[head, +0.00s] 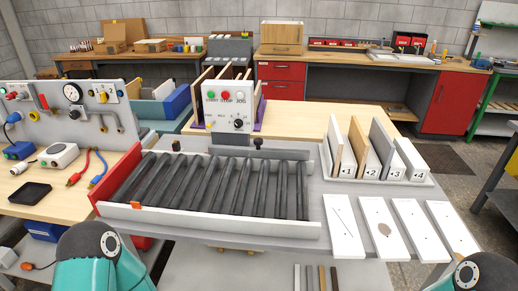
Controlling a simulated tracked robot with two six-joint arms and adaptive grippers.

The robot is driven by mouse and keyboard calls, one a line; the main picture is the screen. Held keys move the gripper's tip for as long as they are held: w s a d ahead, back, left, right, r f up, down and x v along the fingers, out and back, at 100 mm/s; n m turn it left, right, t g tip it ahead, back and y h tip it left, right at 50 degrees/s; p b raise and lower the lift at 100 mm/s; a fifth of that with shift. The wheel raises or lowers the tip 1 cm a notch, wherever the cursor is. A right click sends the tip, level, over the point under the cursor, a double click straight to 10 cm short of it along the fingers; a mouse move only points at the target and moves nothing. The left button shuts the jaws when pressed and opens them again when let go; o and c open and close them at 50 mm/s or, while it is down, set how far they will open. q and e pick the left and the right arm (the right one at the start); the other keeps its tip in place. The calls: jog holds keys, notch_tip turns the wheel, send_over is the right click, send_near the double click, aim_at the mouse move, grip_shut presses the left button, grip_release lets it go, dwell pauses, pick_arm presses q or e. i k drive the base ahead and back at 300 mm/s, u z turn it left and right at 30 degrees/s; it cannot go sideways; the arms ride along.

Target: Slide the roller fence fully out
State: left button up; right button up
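The roller bed (215,185) is a row of dark rollers in the middle of the head view. A grey rail (285,154) with a black knob (258,144) runs along its back edge, and it looks like the roller fence. A second dark knob (176,146) stands at the rail's left part. How far the fence is drawn out I cannot tell. A white rail (210,220) with an orange marker (136,205) lines the front, and a red plate (118,180) closes the left end. Neither gripper shows; only teal parts of my arms show at the bottom corners.
A control box (227,105) with green and red buttons stands behind the rollers. To the right are a rack of upright numbered boards (372,150) and several flat white plates (343,228). A gauge panel (75,110) and a black tray (30,193) are left.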

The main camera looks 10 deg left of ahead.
aim_at(257, 152)
jog(key=u, duration=1.7)
jog(key=i, duration=0.1)
jog(key=z, duration=2.9)
jog(key=k, duration=1.35)
jog(key=u, duration=0.7)
jog(key=i, duration=1)
jog(key=z, duration=0.05)
